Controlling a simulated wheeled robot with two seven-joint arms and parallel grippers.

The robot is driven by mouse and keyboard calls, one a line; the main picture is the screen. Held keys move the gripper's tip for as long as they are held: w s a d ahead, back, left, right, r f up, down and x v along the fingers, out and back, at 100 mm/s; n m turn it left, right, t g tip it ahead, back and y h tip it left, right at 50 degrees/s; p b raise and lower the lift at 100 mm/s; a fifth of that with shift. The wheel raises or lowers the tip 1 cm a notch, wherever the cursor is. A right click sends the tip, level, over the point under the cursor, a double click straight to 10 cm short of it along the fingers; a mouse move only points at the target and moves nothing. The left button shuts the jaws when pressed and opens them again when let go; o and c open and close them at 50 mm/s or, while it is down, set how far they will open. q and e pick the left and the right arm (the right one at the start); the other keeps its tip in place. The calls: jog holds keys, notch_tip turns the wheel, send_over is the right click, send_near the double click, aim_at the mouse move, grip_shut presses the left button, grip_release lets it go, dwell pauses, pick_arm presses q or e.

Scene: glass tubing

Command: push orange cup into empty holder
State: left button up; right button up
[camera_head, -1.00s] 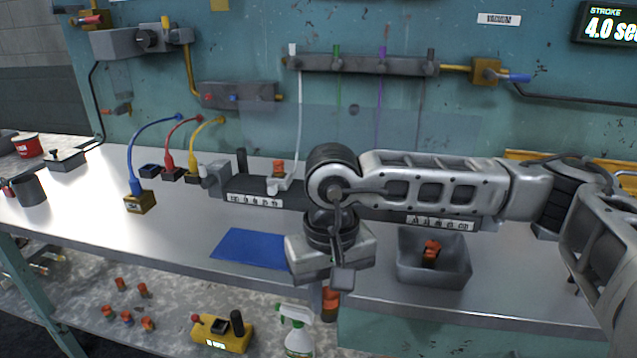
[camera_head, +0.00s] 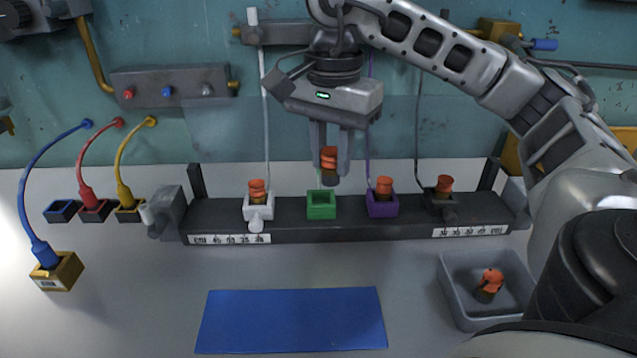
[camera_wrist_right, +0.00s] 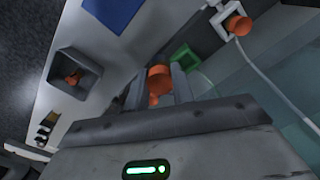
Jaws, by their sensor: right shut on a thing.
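My right gripper (camera_head: 329,165) is shut on an orange cup (camera_head: 328,158) and holds it upright above the rail. The cup also shows between the fingers in the right wrist view (camera_wrist_right: 159,80). The green holder (camera_head: 321,203) below it is empty; in the wrist view the holder (camera_wrist_right: 184,56) is partly hidden by a finger. The white holder (camera_head: 258,210), purple holder (camera_head: 382,206) and black holder (camera_head: 442,207) each bear an orange cup. My left gripper is not in view.
A grey bin (camera_head: 466,312) at the right holds orange-topped pieces (camera_head: 490,281). A blue mat (camera_head: 290,320) lies in front of the rail. Blue, red and yellow cables plug into blocks at the left. A tube rises from the white holder to the wall bar.

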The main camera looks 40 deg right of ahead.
jog(key=w+d+f, duration=0.1)
jog(key=f, duration=0.1)
jog(key=w+d+f, duration=0.1)
jog(key=w+f, duration=0.1)
jog(key=w+d+f, duration=0.1)
jog(key=w+f, duration=0.1)
jog(key=shift+w+d, duration=0.2)
jog(key=shift+w+d+f+p, duration=0.1)
jog(key=shift+f+p, duration=0.15)
jog(key=shift+f, duration=0.7)
jog(key=shift+w+d+f+p, duration=0.1)
jog(key=shift+f+p, duration=0.15)
jog(key=shift+f, duration=0.65)
jog(key=shift+f, duration=0.2)
jog(key=o, duration=1)
jog(key=shift+c, duration=0.2)
jog(key=shift+r, duration=0.1)
notch_tip(320, 180, up, 12)
jog(key=shift+r, duration=0.15)
